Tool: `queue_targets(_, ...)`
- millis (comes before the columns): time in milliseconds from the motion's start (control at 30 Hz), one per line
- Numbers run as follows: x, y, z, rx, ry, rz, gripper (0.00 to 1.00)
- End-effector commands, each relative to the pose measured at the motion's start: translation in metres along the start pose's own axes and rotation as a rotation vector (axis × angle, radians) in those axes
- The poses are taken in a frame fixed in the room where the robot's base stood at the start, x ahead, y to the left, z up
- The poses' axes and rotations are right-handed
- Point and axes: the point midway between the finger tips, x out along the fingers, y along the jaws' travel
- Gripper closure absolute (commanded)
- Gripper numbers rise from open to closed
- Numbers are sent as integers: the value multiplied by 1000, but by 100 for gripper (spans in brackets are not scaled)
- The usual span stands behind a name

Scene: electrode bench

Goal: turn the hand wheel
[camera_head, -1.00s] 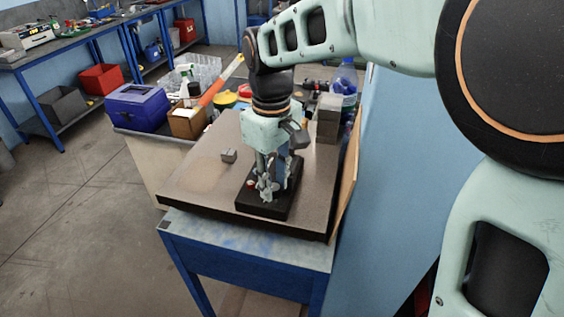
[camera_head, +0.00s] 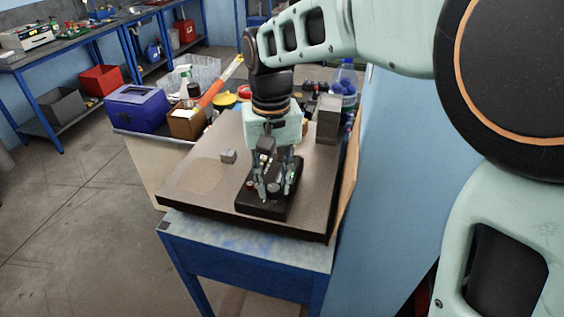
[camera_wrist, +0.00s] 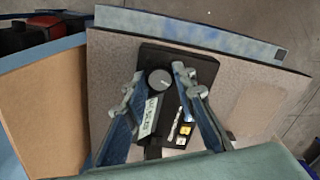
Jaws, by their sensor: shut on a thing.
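The hand wheel, a grey round knob with a light mark (camera_wrist: 160,81), sits on a black box (camera_wrist: 200,62) in the wrist view. My gripper (camera_wrist: 157,75) has one finger on each side of it and is shut on it. A thin gap seems to show beside the fingertips, so the exact contact is hard to see. In the head view my gripper (camera_head: 264,190) points straight down over the black box (camera_head: 256,208), and the wheel is mostly hidden by the fingers. The box also carries a lettered plate (camera_wrist: 150,116) and small yellow-marked parts (camera_wrist: 184,130).
The box stands on a stone-like plate (camera_head: 188,192) on a blue bench (camera_head: 240,262). A small grey cube (camera_head: 228,156) lies left of the gripper. A tall grey block (camera_head: 328,120) and a blue bottle (camera_head: 344,84) stand behind right. The plate's left part is clear.

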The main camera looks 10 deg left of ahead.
Motion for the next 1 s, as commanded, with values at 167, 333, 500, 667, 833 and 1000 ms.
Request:
queue_targets(167, -1, 0, 0, 14, 2, 0, 100)
queue_targets(333, -1, 0, -1, 15, 2, 0, 100)
queue_targets(500, -1, 0, -1, 14, 2, 0, 73)
queue_targets(667, -1, 0, 0, 14, 2, 0, 58)
queue_targets(833, 0, 0, 0, 14, 1, 0, 58)
queue_targets(1000, -6, 0, -1, 14, 2, 0, 58)
